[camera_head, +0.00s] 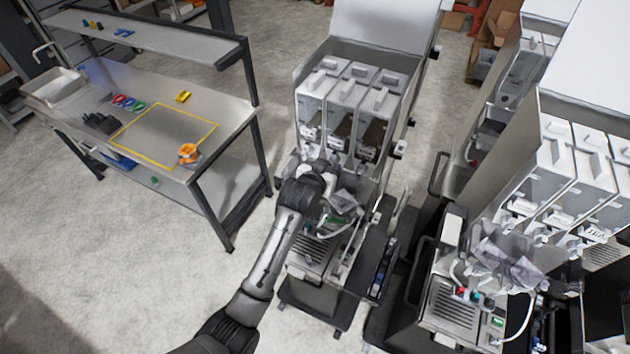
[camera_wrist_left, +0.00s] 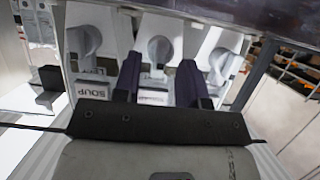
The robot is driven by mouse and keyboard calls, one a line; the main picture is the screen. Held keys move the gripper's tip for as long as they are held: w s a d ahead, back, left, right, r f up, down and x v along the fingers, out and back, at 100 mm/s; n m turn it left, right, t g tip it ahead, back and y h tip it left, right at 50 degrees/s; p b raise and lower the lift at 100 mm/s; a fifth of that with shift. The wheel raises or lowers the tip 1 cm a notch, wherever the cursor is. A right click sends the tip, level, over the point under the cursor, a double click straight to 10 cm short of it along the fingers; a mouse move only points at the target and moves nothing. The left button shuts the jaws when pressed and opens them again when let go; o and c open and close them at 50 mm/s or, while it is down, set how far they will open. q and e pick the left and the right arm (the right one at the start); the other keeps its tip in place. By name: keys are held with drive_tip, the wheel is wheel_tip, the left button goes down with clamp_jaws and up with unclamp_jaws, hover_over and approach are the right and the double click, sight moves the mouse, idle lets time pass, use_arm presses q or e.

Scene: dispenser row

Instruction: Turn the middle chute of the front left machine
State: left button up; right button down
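The front left machine (camera_head: 352,88) is a grey dispenser with three clear-fronted bins side by side. In the left wrist view its chutes show as a row of three round grey knobs on white panels. The middle chute (camera_wrist_left: 158,48) is between my left gripper's two dark fingers (camera_wrist_left: 160,72). The fingers are spread, one on each side of it; I cannot tell whether they touch it. In the head view my left gripper (camera_head: 322,168) is at the machine's front below the bins, and the arm hides the chutes. My right gripper is not in view.
A left chute (camera_wrist_left: 86,40) and a right chute (camera_wrist_left: 222,60) flank the middle one closely. A "SOUP" label (camera_wrist_left: 90,88) is below the left one. A second dispenser (camera_head: 560,170) stands at right. A steel workbench (camera_head: 210,135) is at left, with open floor between.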

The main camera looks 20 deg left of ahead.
use_arm(q)
drive_tip(key=b+v, duration=0.2)
drive_tip(key=v, duration=1)
drive_tip(key=shift+s+b, duration=0.35)
drive_tip(key=shift+s, duration=0.05)
drive_tip(key=shift+f, duration=0.1)
drive_tip(key=s+f+g, duration=0.3)
drive_tip(key=s+f, duration=0.3)
drive_tip(key=s, duration=0.5)
drive_tip(key=s+f+m+g, duration=0.1)
drive_tip(key=s+f+g, duration=0.2)
drive_tip(key=s+f, duration=0.4)
drive_tip(key=s+a+f+g, duration=0.1)
drive_tip(key=s+f+g, duration=0.2)
drive_tip(key=s+f, duration=0.4)
drive_tip(key=s, duration=0.7)
drive_tip(key=shift+s+m+g, duration=0.4)
drive_tip(key=shift+a, duration=0.15)
